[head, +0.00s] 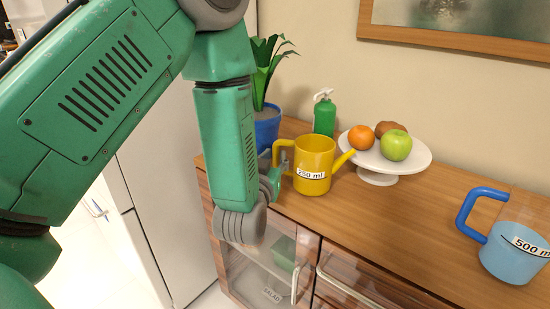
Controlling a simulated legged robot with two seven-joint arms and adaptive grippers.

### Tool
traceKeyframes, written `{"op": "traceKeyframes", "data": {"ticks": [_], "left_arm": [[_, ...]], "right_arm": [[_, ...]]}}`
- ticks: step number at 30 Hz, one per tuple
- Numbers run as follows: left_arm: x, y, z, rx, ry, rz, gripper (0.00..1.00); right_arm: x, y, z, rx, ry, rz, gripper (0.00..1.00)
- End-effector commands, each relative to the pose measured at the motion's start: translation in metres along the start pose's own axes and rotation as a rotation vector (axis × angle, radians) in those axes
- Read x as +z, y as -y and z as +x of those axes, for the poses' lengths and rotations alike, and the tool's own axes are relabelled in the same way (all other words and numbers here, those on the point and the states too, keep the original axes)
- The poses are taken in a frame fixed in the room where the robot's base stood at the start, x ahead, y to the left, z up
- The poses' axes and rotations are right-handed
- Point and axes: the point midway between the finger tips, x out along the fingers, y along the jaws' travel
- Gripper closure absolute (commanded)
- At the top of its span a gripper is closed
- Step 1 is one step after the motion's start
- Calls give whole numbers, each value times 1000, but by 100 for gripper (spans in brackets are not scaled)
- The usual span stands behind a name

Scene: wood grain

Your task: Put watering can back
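A yellow watering can (318,158) labelled "250 ml" stands upright on the wooden cabinet top, its spout pointing right and its handle to the left. My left gripper (273,174) is right at that handle, at the cabinet's front left. The forearm and wrist hide much of the gripper, and I cannot tell whether its fingers are closed on the handle. A light blue can (513,252) labelled "500 ml", with a darker blue handle, stands at the right and is cut off by the picture edge. My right gripper is not in view.
A potted plant in a blue pot (267,131) stands behind my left arm. Cabinet top (405,215) between the two cans is clear. Glass-fronted doors with handles are below.

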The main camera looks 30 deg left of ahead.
Motion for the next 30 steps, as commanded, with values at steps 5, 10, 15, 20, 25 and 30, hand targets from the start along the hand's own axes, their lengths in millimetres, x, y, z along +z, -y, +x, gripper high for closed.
{"op": "traceKeyframes", "data": {"ticks": [5,10,15,20,25,30], "left_arm": [[0,0,0,0,0,0,66],[-1,0,0,0,0,0,66],[-3,-1,-12,2,3,0,66],[-2,-1,-46,3,6,3,66],[-3,-1,-88,3,8,3,66],[-6,-1,-108,2,5,7,66]], "right_arm": [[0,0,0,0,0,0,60],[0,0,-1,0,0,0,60],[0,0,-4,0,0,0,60],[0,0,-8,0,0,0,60],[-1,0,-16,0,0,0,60],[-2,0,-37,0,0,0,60]]}}
